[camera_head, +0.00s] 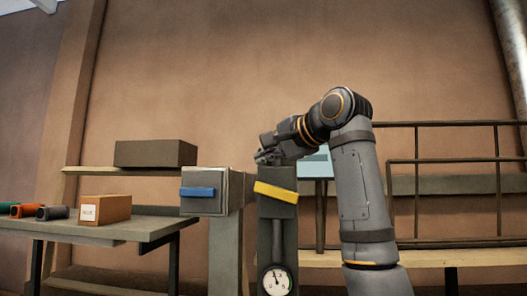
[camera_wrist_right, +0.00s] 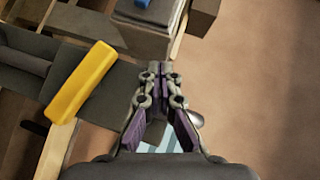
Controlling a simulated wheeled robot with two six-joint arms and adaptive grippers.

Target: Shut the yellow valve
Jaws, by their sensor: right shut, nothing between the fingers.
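The yellow valve handle (camera_head: 276,192) is a flat bar across the front of a dark upright post, tilted slightly down to the right. It also shows in the right wrist view (camera_wrist_right: 81,82), left of the fingers. My right gripper (camera_head: 262,157) is above and slightly left of the yellow handle, apart from it. In the right wrist view its fingers (camera_wrist_right: 160,68) are shut with nothing between them. My left gripper is not in view.
A blue handle (camera_head: 198,191) sits on a grey box to the left of the post. A round gauge (camera_head: 276,280) is below the yellow handle. A table (camera_head: 140,228) at left holds a cardboard box (camera_head: 106,209) and tools. A metal railing (camera_head: 455,160) stands at right.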

